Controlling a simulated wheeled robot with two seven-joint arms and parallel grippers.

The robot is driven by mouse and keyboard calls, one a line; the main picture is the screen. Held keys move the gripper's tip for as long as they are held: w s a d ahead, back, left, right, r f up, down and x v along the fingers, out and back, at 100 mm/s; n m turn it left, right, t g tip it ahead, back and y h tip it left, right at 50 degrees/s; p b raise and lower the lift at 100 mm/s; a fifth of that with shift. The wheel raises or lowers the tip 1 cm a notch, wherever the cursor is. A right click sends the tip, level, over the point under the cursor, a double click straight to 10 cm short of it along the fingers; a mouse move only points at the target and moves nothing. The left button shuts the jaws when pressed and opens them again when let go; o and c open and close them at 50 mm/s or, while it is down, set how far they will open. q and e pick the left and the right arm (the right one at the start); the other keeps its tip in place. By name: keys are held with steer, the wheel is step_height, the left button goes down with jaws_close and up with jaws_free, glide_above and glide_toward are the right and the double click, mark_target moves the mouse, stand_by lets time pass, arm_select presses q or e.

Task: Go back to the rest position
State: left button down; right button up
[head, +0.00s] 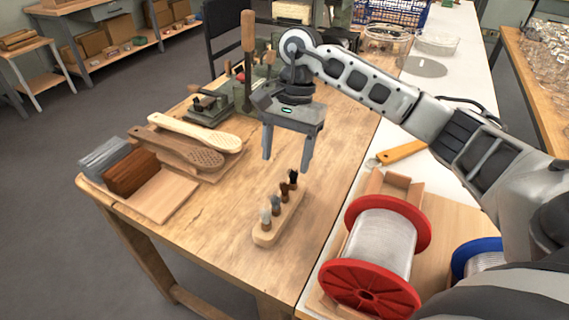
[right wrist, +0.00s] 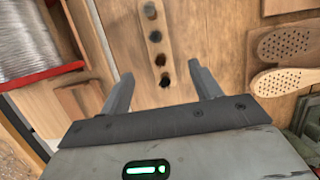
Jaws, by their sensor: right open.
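My right gripper (head: 287,160) is open and empty above the wooden table. Its two fingers point down, just behind a small wooden rack (head: 279,221) that holds several upright bristle tufts. My left gripper is not in view.
Two perforated brush bodies (head: 200,131) and bristle bundles (head: 130,172) in a tray lie left on the table. A red-flanged wire spool (head: 380,245) stands at front right. A vise-like tool (head: 240,90) stands behind. Bare wood (head: 220,235) lies left of the rack.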

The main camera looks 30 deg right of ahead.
mark_target(279, 194)
steer(key=shift+f, duration=0.1)
steer(key=p+x, duration=0.1)
steer(key=x, duration=1)
steer(key=shift+s+a+f+p, duration=0.1)
steer(key=shift+s+f+p, duration=0.05)
steer(key=shift+f+p, duration=0.15)
steer(key=shift+r+b, duration=0.4)
steer(key=shift+r, duration=1.05)
